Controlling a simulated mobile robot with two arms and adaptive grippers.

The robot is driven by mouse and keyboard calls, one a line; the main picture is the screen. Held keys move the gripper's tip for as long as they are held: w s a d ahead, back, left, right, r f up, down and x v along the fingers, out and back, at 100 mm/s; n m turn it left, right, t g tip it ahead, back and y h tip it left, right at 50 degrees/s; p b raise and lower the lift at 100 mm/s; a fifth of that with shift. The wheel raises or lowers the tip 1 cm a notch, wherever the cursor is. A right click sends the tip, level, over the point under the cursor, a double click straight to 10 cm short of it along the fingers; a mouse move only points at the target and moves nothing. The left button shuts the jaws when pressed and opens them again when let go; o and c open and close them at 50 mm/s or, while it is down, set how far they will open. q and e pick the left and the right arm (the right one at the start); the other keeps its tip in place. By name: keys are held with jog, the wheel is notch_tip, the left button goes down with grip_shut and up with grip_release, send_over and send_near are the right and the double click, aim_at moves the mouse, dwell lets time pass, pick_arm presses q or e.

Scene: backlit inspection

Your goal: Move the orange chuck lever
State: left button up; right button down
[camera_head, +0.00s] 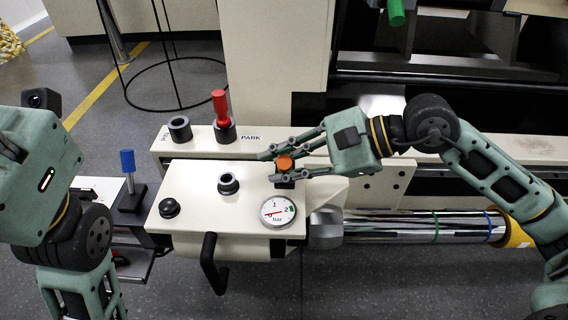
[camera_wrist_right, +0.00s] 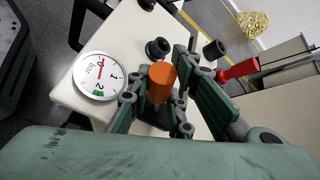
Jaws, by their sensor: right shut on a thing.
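The orange chuck lever (camera_head: 285,162) stands on a dark base at the right end of the cream housing top. It also shows in the right wrist view (camera_wrist_right: 161,82) as an orange cylinder between my fingers. My right gripper (camera_head: 280,165) reaches in from the right and is shut on the orange lever, with a finger on either side. The lever's lower part is partly hidden by the fingers. My left arm (camera_head: 45,170) is at the left edge; its gripper fingers are not clearly visible.
A pressure gauge (camera_head: 278,211) lies in front of the lever. A red-handled lever (camera_head: 221,110) stands in a socket behind, beside an empty socket (camera_head: 180,129) and the PARK label. A blue-topped lever (camera_head: 128,166) stands left. A black handle (camera_head: 212,265) hangs at the front.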

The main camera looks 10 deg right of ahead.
jog(key=c, duration=1.8)
grip_release()
jog(key=shift+s+a+f, duration=0.1)
jog(key=shift+s+f, duration=0.15)
jog(key=shift+s, duration=0.1)
jog(key=shift+c, duration=0.2)
jog(key=shift+o, duration=1)
jog(key=shift+w+r, duration=0.1)
jog(key=shift+r, duration=0.1)
jog(key=v, duration=1.2)
